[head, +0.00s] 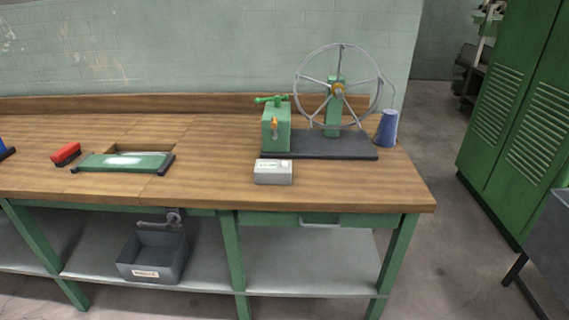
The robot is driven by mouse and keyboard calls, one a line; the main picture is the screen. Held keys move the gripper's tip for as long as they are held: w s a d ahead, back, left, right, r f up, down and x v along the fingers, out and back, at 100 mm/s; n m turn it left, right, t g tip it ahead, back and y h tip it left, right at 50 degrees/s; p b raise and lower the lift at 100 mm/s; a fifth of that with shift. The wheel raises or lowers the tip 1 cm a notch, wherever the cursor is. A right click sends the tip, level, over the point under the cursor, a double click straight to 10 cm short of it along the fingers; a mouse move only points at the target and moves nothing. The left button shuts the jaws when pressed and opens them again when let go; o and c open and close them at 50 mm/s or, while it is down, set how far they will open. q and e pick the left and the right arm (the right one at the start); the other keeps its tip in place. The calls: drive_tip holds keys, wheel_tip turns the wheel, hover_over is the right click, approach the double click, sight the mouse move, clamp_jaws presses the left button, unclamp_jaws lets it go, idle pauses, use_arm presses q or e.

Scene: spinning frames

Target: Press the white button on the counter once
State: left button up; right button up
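A small light grey box (273,172) sits on the wooden counter (215,182) near its front edge, in front of the wheel machine. Its top face is pale with small marks, including a tiny orange spot. A white button on it is too small to make out clearly. Neither of my grippers shows in the head view, and nothing touches the box.
Behind the box stands a green machine (277,127) with a large spoked wheel (338,86) on a dark base (318,146). A blue cone (387,128) is at right. A red brush (66,154) and green plate (125,162) lie left. The counter around the box's front and left is clear.

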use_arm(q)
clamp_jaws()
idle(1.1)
